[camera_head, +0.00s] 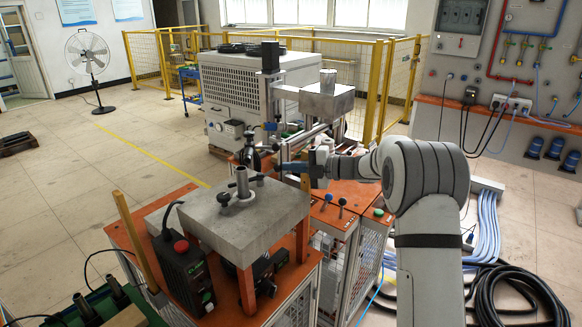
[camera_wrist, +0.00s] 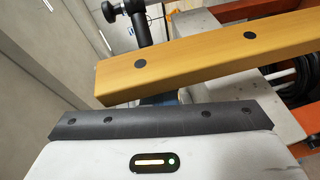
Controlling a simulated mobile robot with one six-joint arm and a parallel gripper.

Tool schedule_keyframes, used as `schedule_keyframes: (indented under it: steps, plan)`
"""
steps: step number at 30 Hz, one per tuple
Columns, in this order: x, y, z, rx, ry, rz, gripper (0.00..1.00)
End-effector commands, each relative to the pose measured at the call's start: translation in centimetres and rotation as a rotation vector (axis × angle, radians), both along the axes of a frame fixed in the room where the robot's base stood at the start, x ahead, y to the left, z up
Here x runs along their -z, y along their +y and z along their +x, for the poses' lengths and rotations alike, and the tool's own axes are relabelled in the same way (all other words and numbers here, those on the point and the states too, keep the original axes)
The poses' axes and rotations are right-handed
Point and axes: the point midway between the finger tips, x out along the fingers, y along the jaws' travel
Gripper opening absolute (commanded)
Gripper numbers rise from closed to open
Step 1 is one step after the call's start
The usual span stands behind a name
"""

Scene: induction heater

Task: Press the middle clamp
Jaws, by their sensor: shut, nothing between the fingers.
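My gripper (camera_head: 304,168) reaches left from my arm over the orange-topped machine in the head view. It is shut and empty, and its fingertips are small and partly lost against the machine. A dark clamp-like part (camera_head: 250,150) stands just left of the gripper, apart from it as far as I can tell. Another upright clamp-like fitting (camera_head: 241,185) stands on a grey block nearer the camera. I cannot tell which is the middle clamp. In the wrist view, a black post with a round knob (camera_wrist: 112,11) shows beyond a yellow bar (camera_wrist: 205,55), which crosses close ahead and hides much.
A grey block (camera_head: 215,215) on orange legs stands at the front. A metal box (camera_head: 327,100) and a black column (camera_head: 270,75) rise behind the gripper. Levers and buttons (camera_head: 341,202) sit on the orange top below my arm. Open floor (camera_head: 80,180) lies to the left.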

Motion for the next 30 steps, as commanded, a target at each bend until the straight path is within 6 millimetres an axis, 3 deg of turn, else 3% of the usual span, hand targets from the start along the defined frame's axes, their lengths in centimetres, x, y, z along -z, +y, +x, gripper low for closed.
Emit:
schedule_keyframes:
  steps: [4,8,15,21,30]
  plan:
    - [0.0,-0.1,-0.5,-0.009,0.001,0.0,0.0]
    - [-0.3,-1.7,-1.4,-0.007,0.002,0.001,0.0]
    - [-1.0,-7.3,-1.8,0.0,-0.001,0.002,0.0]
    - [-1.6,-10.9,-1.9,-0.001,0.0,0.001,0.0]
    - [-2.0,-12.7,-1.9,-0.004,0.001,0.003,0.0]
